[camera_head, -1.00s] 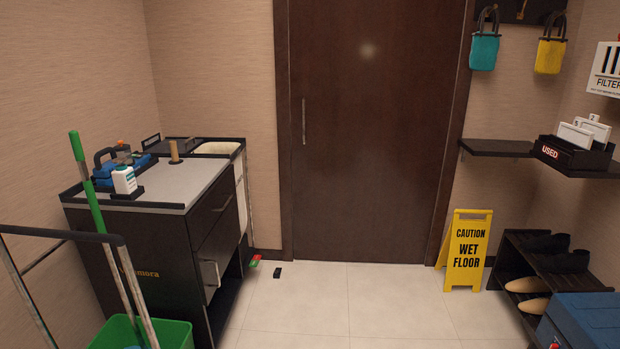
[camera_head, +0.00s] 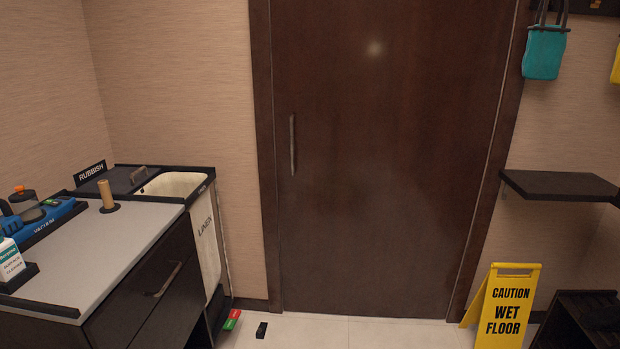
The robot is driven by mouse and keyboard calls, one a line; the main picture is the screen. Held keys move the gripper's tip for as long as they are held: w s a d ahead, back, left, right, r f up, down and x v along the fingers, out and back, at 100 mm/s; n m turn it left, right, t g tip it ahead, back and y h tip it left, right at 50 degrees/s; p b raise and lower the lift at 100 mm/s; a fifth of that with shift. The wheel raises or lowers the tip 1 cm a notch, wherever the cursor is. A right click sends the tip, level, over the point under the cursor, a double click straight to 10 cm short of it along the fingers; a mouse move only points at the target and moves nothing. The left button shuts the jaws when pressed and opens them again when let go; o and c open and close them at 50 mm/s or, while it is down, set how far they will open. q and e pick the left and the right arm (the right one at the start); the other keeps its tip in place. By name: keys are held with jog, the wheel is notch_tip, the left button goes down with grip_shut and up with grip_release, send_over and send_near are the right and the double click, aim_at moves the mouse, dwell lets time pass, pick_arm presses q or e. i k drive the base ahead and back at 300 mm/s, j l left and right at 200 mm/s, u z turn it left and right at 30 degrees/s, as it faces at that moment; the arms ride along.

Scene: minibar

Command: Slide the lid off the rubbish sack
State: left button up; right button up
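The rubbish sack's dark lid (camera_head: 128,178) lies flat at the back left end of the cart, beside a small black sign (camera_head: 90,172) reading RUBBISH. A grey handle (camera_head: 139,174) shows on the lid. The rubbish sack itself is hidden under the lid. To the right of the lid is the open white linen sack (camera_head: 178,185), in a dark frame, with LINEN on its side. Neither of my grippers is in view.
The cart's grey top (camera_head: 115,235) carries a wooden peg (camera_head: 107,196), a blue vacuum (camera_head: 42,220) and a cleaner bottle (camera_head: 10,260). A dark door (camera_head: 380,150) stands behind. A yellow wet floor sign (camera_head: 505,308) and a wall shelf (camera_head: 558,186) are right. Floor before the door is mostly clear.

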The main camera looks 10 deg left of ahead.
aim_at(121, 180)
jog(key=i+u, duration=0.15)
jog(key=i, duration=0.4)
jog(key=i+l+u, duration=0.15)
jog(key=i, duration=0.4)
jog(key=i+l+u, duration=0.15)
jog(key=i, duration=0.4)
